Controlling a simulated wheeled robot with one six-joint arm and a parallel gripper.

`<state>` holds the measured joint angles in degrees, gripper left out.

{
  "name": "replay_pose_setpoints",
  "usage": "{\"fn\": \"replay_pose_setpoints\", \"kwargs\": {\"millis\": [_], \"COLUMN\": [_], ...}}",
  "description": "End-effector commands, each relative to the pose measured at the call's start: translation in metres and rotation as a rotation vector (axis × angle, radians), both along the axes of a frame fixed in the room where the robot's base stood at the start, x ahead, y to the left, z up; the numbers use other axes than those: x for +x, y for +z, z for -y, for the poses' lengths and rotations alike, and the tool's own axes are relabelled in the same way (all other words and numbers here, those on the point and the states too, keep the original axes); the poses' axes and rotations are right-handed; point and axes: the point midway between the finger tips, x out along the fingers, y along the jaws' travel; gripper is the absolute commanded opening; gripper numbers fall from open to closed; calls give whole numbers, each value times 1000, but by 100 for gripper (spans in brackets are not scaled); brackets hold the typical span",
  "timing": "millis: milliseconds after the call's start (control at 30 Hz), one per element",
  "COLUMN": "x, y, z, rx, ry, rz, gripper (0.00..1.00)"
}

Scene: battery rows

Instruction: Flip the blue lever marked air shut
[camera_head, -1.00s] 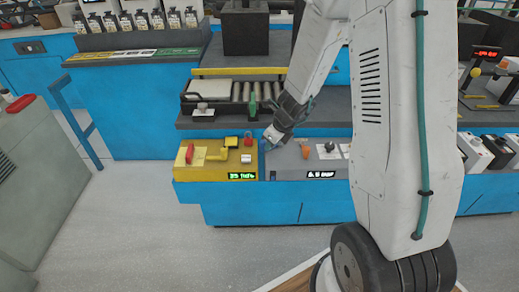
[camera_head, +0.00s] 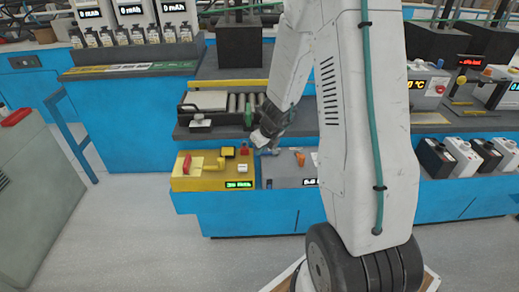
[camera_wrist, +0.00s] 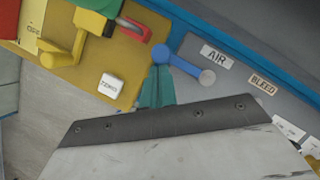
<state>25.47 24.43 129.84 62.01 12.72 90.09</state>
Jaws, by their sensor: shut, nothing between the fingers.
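The blue lever (camera_wrist: 184,65) sits on the grey panel beside the label AIR (camera_wrist: 215,56) in the wrist view. Its round knob is at the left end and its other rounded end is at the lower right, under the label. My gripper (camera_wrist: 159,72) shows as teal fingers, shut and empty, with their tips at or just below the knob end. I cannot tell whether they touch it. In the head view my gripper (camera_head: 264,143) is low over the left edge of the grey panel, and the lever is small and partly hidden there.
A yellow panel (camera_head: 181,183) with a red handle, a yellow lever and buttons adjoins on the left. A white ZERO button (camera_wrist: 111,85) lies near my fingers. The label BLEED (camera_wrist: 262,84) is right of AIR. An orange lever (camera_head: 300,158) stands on the grey panel.

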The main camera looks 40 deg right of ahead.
Motion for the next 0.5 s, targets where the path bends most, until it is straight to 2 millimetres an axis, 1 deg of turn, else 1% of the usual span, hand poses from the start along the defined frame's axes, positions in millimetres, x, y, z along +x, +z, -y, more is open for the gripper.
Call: {"fn": "replay_pose_setpoints", "kwargs": {"millis": [367,500], "x": [0,-4], "y": [0,0], "z": [-1,-1], "rx": [0,0], "ry": [2,1], "rz": [0,-1], "gripper": [0,0]}}
